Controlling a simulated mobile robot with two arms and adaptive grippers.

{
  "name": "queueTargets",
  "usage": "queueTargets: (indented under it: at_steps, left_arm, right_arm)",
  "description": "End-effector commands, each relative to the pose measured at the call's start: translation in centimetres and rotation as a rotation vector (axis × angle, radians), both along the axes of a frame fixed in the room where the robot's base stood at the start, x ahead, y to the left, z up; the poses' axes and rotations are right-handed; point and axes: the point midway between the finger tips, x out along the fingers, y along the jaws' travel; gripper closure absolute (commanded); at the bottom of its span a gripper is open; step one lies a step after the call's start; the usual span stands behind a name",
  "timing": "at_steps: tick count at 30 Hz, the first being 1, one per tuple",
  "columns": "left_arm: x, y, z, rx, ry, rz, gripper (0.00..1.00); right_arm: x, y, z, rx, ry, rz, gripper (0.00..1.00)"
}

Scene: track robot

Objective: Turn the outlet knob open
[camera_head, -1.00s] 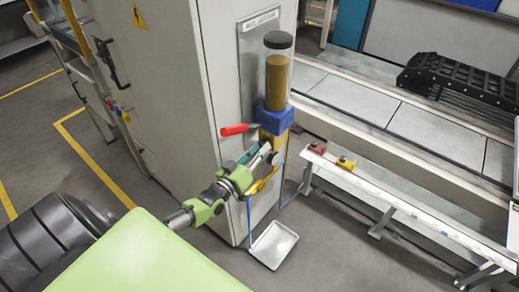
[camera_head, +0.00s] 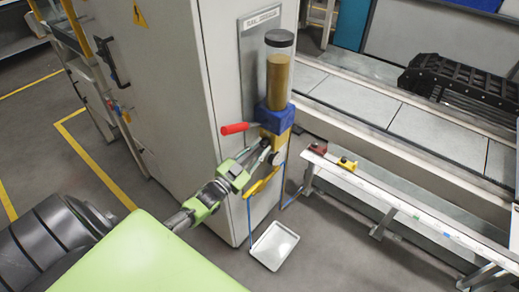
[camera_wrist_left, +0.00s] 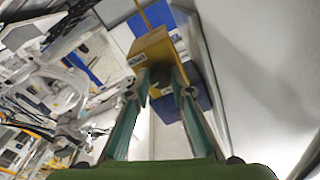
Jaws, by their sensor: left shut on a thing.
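The outlet knob (camera_wrist_left: 161,86) is a small dark piece at the yellow block (camera_wrist_left: 152,48) of the dispenser, mostly hidden between my fingers in the left wrist view. In the head view the yellow block (camera_head: 270,141) sits under a blue collar (camera_head: 274,116) and a clear cylinder of amber fluid (camera_head: 278,80). My left gripper (camera_head: 266,149) reaches in from the left and is shut on the knob. In the left wrist view its teal fingers (camera_wrist_left: 160,91) stand on either side of it. The knob's exact angle is hard to tell. My right gripper is out of view.
The grey cabinet (camera_head: 165,90) stands close behind. A white tray (camera_head: 273,246) lies below, with blue tubing (camera_head: 249,220) beside it. A rail bench (camera_head: 400,205) runs to the right.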

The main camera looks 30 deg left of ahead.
Motion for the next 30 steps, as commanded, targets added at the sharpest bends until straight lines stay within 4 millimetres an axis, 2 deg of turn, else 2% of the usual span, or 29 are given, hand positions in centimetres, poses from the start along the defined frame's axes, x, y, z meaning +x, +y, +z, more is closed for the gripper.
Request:
queueTargets:
  at_steps: [20, 21, 23, 30]
  left_arm:
    - [-0.03, 0.01, -0.08, 0.067, -0.003, 0.0, 1.0]
    - [-0.03, 0.01, -0.08, 0.067, -0.003, 0.0, 0.76]
    - [-0.03, 0.01, -0.08, 0.066, -0.003, 0.0, 0.62]
    - [-0.02, 0.02, -0.05, 0.066, -0.004, 0.0, 0.62]
  right_arm:
    - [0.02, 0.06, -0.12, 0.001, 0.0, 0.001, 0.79]
    - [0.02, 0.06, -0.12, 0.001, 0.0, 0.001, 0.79]
    - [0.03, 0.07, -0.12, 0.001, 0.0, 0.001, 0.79]
    - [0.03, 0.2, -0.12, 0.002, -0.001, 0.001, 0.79]
